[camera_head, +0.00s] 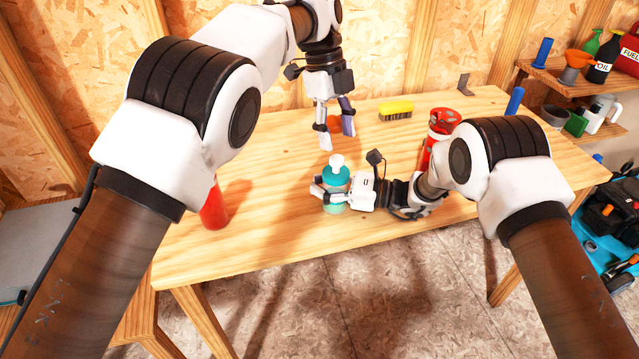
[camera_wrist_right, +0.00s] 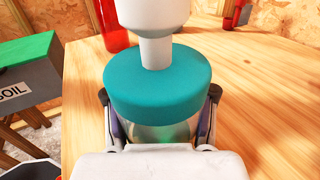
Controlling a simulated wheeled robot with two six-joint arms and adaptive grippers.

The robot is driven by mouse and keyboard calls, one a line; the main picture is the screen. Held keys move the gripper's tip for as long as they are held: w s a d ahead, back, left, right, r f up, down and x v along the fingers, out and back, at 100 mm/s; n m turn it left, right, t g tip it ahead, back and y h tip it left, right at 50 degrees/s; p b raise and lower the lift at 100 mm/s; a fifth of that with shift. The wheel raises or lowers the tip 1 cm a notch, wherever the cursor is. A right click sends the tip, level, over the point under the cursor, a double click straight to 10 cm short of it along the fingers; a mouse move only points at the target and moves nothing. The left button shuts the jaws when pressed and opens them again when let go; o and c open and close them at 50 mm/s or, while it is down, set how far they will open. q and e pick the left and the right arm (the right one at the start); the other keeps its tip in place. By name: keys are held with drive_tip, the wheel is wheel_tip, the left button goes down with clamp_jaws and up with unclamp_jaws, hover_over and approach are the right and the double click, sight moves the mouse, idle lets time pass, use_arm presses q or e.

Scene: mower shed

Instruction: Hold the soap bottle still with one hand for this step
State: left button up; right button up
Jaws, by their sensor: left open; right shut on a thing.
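The soap bottle (camera_head: 337,176) stands upright near the table's front edge, with a teal cap and a white pump top. My right gripper (camera_head: 326,194) is shut around its body from the right, below the cap. In the right wrist view the bottle's teal cap (camera_wrist_right: 158,88) fills the middle, with a finger on each side of the clear body below it.
The wooden table (camera_head: 270,215) has free room left of the bottle. A yellow brush (camera_head: 396,110) lies at the back. A red can (camera_head: 440,128) stands at the right, and a red object (camera_head: 214,208) at the left, partly behind my left arm. An orange thing (camera_head: 333,122) shows behind my left gripper.

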sight(335, 157)
use_arm(q)
drive_tip(key=x, duration=0.4)
drive_tip(key=w+a+x, duration=0.1)
drive_tip(key=x, duration=0.2)
drive_tip(key=shift+w+a+f, duration=0.1)
drive_tip(key=shift+f, duration=0.05)
drive_tip(key=c, duration=0.9)
